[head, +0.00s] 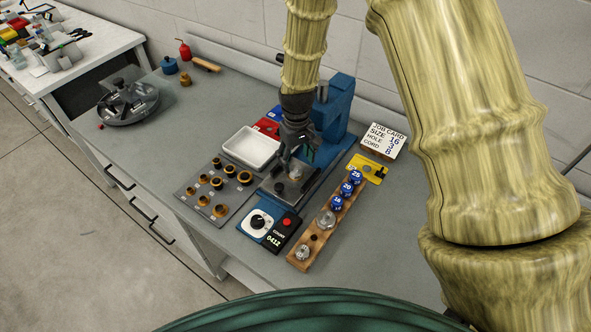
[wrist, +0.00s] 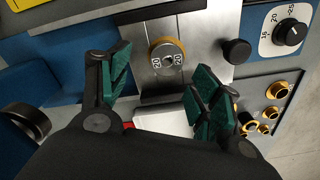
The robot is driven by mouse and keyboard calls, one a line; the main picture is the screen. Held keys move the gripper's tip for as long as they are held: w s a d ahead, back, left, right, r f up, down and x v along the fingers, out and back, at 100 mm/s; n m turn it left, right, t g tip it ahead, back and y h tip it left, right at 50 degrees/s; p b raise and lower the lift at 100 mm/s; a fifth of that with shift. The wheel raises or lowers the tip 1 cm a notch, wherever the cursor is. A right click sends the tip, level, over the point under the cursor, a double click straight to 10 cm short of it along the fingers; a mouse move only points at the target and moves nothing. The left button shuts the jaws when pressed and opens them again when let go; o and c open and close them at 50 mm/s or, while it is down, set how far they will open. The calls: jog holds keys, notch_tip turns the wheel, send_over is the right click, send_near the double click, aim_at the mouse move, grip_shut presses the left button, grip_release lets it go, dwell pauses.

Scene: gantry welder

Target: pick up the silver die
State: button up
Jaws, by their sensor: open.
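Two silver round pieces stand on the wooden rack: a larger silver piece (head: 326,219) near the middle and a smaller silver piece (head: 303,252) at the near end. A round piece with a brass-coloured rim, pale middle and "20" marks (wrist: 166,56) sits on the press's metal plate (wrist: 197,33). I cannot tell for certain which is the silver die. My gripper (head: 293,155) points down at the blue press. In the wrist view my gripper (wrist: 160,88) is open and empty, its green-padded fingers apart, with the brass-rimmed piece beyond and between them.
The blue press (head: 337,100) stands close behind my gripper. A white tray (head: 250,148) and a grey board of brass rings (head: 186,190) lie left. A dial box (head: 262,222) is in front. The wooden rack (head: 318,237) with blue-topped pieces is right.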

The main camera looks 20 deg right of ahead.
aim_at(296, 170)
jog(key=shift+s+a+f+p, duration=0.15)
jog(key=shift+s+f+p, duration=0.15)
jog(key=shift+s+p, duration=0.4)
jog(key=f, duration=0.3)
jog(key=shift+w+a+p, duration=0.15)
jog(key=shift+w+p, duration=0.1)
jog(key=shift+p, duration=0.05)
jog(key=shift+f, duration=0.15)
jog(key=shift+s, duration=0.25)
jog(key=c, duration=1.3)
